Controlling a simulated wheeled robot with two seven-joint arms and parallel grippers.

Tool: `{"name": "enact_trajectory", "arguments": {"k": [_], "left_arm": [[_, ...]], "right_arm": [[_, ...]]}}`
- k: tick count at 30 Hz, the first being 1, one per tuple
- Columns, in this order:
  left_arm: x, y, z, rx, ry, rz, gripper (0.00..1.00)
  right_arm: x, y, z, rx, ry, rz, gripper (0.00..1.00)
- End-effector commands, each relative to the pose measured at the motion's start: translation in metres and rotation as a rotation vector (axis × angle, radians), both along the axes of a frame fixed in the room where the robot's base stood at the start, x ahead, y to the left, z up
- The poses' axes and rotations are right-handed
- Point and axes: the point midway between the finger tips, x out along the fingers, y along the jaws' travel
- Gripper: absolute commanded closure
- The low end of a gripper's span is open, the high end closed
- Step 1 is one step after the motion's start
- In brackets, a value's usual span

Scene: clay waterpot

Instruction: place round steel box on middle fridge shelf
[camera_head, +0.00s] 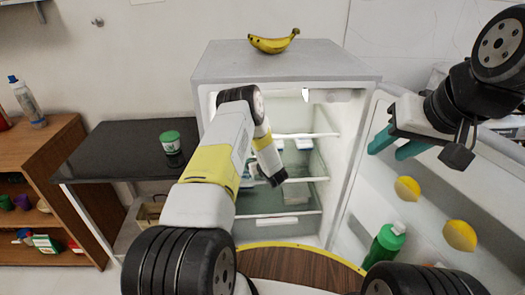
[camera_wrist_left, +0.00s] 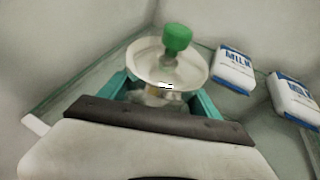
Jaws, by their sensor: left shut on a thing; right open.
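In the left wrist view, a pale round thing with a green knob (camera_wrist_left: 165,65), which I take to be the round steel box, sits between the teal fingers of my left gripper (camera_wrist_left: 160,98). The gripper is shut on it, inside the fridge. Its lower part is blurred and partly hidden. My right gripper (camera_head: 397,146) is open and empty in front of the fridge door.
Two milk packs (camera_wrist_left: 233,68) (camera_wrist_left: 294,97) lie right of the held thing. The open fridge door (camera_head: 350,215) holds lemons (camera_head: 408,189) and a green bottle (camera_head: 385,246). Bananas (camera_head: 273,43) lie on the fridge. A green jar (camera_head: 170,142) stands on the black table (camera_head: 115,150).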

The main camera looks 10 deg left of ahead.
Motion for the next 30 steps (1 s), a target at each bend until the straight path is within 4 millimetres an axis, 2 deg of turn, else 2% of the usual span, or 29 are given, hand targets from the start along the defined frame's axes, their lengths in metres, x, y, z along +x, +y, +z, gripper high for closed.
{"name": "enact_trajectory", "arguments": {"k": [10, 11, 14, 25, 30], "left_arm": [[0.001, 0.001, -0.006, 0.001, -0.003, 0.000, 0.75], [0.000, 0.001, -0.007, 0.000, -0.002, 0.000, 0.26], [0.000, 0.001, -0.007, 0.000, -0.002, 0.000, 0.06], [-0.001, 0.000, -0.005, 0.000, -0.002, 0.000, 0.06], [-0.018, -0.012, 0.004, 0.000, 0.000, -0.001, 0.06]], "right_arm": [[0.000, 0.000, 0.000, 0.000, 0.000, 0.000, 0.59], [0.000, 0.000, 0.000, 0.000, 0.000, 0.000, 0.59], [0.000, 0.000, 0.000, 0.000, 0.000, 0.000, 0.59], [0.000, 0.000, 0.000, 0.000, 0.000, 0.000, 0.59], [0.000, 0.000, 0.000, 0.000, 0.000, 0.000, 0.59]]}}
